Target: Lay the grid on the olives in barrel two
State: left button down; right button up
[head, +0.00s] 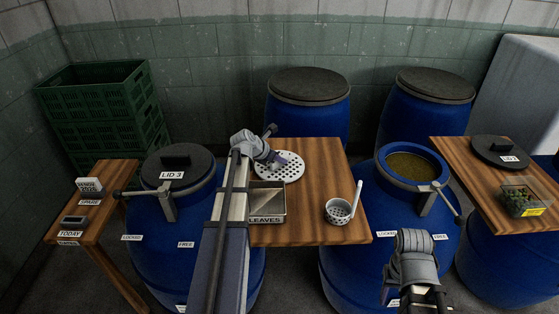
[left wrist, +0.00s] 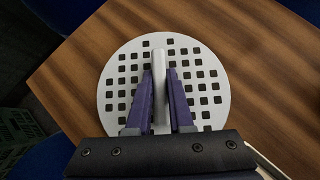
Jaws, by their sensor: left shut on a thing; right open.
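The grid (head: 292,168) is a white round plate with square holes and an upright handle. It appears to lie on the middle wooden table. In the left wrist view the grid (left wrist: 215,75) fills the middle. My left gripper (head: 277,162) is shut on its handle, with purple fingers on both sides in the left wrist view (left wrist: 160,95). An open blue barrel (head: 375,226) stands right of that table, with olives in brownish-green liquid (head: 410,166) near its rim. My right gripper (head: 414,262) is low in front of this barrel, open; its fingertips are hard to make out.
On the middle table (head: 325,155) are a box marked LEAVES (head: 266,205) and a perforated ladle (head: 340,210). A closed barrel with LID 3 (head: 178,163) stands left. A loose dark lid (head: 497,152) and a clear tray (head: 523,200) lie on the right table.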

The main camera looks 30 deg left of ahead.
pick_arm(q)
notch_tip(320, 180, up, 9)
jog(key=p, duration=0.9)
jog(key=shift+r, duration=0.2)
jog(key=shift+d+f, duration=0.1)
